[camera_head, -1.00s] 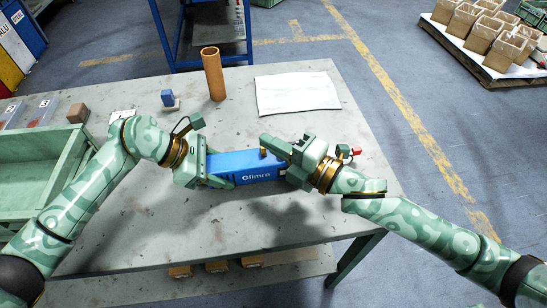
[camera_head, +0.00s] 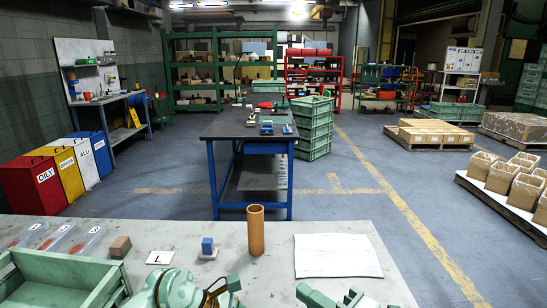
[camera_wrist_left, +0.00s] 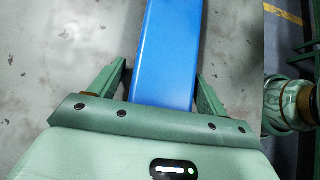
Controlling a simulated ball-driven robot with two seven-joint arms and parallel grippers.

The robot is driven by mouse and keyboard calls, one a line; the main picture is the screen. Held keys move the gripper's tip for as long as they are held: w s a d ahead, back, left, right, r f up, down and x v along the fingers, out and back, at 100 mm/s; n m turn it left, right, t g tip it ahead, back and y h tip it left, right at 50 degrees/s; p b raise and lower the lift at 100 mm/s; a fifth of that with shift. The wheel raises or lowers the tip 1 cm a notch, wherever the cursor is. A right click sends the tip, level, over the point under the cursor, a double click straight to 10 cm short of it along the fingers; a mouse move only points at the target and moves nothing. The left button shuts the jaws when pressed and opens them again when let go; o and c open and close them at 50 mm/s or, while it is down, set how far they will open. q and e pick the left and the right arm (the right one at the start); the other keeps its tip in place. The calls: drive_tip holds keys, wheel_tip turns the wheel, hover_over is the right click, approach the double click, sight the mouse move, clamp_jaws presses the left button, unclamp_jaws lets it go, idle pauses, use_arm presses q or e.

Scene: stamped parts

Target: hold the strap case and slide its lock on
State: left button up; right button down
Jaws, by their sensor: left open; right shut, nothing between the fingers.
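The blue strap case (camera_wrist_left: 165,55) lies on the grey table in the left wrist view. It runs up out of the top of that picture. My left gripper (camera_wrist_left: 161,72) is open, with one finger on each side of the case's near end. Slim gaps show beside the case. In the head view only the upper part of my left arm's end shows at the bottom edge. My right gripper (camera_head: 335,298) is at the bottom edge too, mostly cut off, and shut with nothing held. The case is below the head view. I cannot make out the lock in either view.
On the table (camera_head: 350,220) stand an orange-brown tube (camera_head: 256,232), a white sheet (camera_head: 338,257), a small blue block (camera_head: 207,245) and a brown block (camera_head: 121,246). A green crate (camera_head: 60,282) is at the left. A blue-legged bench (camera_head: 250,128) stands beyond, across open floor.

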use_arm(q)
drive_tip(key=v, duration=1.2)
